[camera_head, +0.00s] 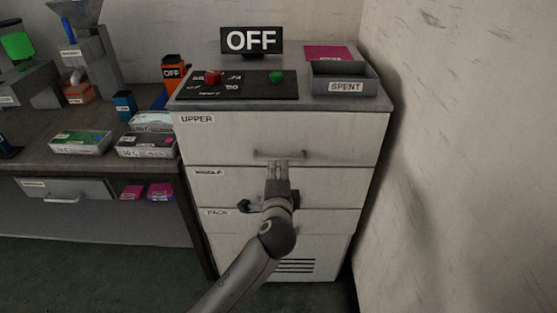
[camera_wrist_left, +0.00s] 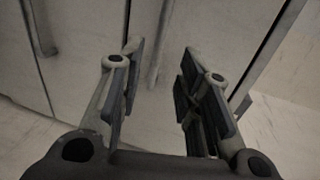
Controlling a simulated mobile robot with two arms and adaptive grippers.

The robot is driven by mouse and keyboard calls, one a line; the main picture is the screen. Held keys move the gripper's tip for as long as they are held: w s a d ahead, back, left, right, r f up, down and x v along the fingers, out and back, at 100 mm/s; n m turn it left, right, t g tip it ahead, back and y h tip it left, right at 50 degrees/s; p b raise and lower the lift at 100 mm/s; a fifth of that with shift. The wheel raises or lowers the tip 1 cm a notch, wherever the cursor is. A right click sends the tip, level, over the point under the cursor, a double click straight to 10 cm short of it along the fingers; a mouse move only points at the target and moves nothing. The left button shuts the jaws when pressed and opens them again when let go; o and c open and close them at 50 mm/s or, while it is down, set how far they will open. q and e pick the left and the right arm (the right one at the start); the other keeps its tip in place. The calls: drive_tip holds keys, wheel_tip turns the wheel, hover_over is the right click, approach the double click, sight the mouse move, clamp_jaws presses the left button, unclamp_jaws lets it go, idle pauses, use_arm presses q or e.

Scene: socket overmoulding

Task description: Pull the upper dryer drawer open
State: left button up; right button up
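The upper drawer (camera_head: 225,138) is the top, shut front of the pale dryer cabinet, with an "UPPER" label (camera_head: 197,119) at its upper left. Its grey bar handle (camera_head: 280,154) sits low on that front. My left gripper (camera_head: 279,165) is just in front of and below this handle in the head view. In the left wrist view my left gripper (camera_wrist_left: 162,72) is open, and the handle bar (camera_wrist_left: 159,50) shows between and beyond its fingers. I cannot tell whether they touch it. My right gripper is not in view.
The middle drawer (camera_head: 230,186) and pack drawer (camera_head: 222,222) below are shut. An "OFF" sign (camera_head: 251,40), a control panel (camera_head: 240,85) and a "SPENT" tray (camera_head: 345,84) are on top. A workbench (camera_head: 60,150) is left; a wall (camera_head: 450,150) is right.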

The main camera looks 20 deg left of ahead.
sight(278, 160)
use_arm(q)
drive_tip(key=x, duration=0.8)
drive_tip(key=shift+w+a+f, duration=0.1)
drive_tip(key=shift+w+a, duration=0.05)
clamp_jaws()
